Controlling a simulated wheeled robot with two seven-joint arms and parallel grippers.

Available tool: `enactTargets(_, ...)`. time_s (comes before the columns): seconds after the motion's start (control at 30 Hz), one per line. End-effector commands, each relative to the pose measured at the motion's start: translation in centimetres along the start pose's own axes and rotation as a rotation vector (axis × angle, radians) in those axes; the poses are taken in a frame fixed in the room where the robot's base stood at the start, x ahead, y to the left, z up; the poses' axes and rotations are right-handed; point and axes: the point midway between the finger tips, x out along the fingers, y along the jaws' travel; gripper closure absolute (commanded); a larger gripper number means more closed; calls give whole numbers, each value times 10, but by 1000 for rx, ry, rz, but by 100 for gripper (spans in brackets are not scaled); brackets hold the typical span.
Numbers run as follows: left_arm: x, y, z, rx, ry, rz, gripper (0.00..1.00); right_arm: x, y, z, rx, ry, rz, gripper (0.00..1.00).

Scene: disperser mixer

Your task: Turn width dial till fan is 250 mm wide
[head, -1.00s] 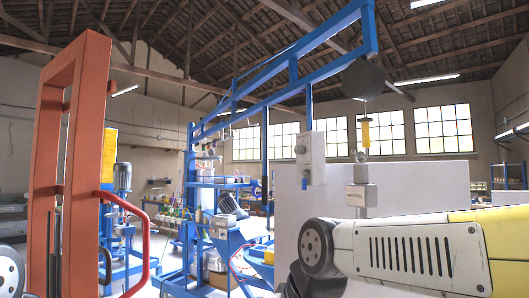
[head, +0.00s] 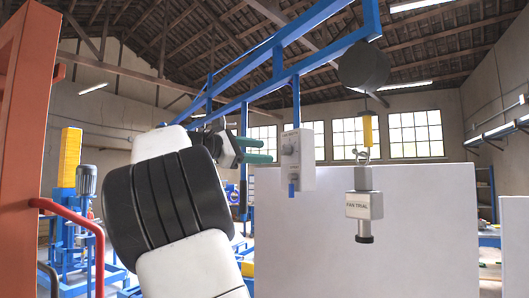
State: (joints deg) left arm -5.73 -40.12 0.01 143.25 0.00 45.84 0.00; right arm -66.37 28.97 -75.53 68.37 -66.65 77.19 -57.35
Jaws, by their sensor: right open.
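A grey control box (head: 307,160) hangs from the blue overhead frame. It carries small knobs (head: 289,150) on its left side and a label too small to read. Which knob is the width dial, I cannot tell. My right gripper (head: 266,150) is just left of the box, its two green fingers apart and pointing at it. I see no clear contact with a knob. A grey unit marked "FAN TRIAL" (head: 364,205) with a black nozzle hangs to the right. No spray fan shows. My left gripper is out of view.
A large white panel (head: 420,235) stands behind the hanging units. The blue frame (head: 275,68) runs overhead. An orange post (head: 20,140) with a red rail (head: 75,215) stands at the left. A blue machine with a grey motor (head: 86,180) stands behind it.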

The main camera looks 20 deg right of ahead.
Motion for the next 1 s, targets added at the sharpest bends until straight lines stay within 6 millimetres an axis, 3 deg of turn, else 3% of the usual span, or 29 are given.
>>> enactTargets(0.13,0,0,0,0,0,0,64,4,5,9,-4,-26,12,50)
enactTargets(0.5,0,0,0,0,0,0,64,61,5,9,-2,-23,10,50)
enactTargets(0.9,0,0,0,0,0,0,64,72,5,8,-1,-19,12,50)
enactTargets(0.93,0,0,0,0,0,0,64,72,5,8,-1,-19,12,52)
enactTargets(1.0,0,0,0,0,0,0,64,72,5,8,-1,-19,12,65)
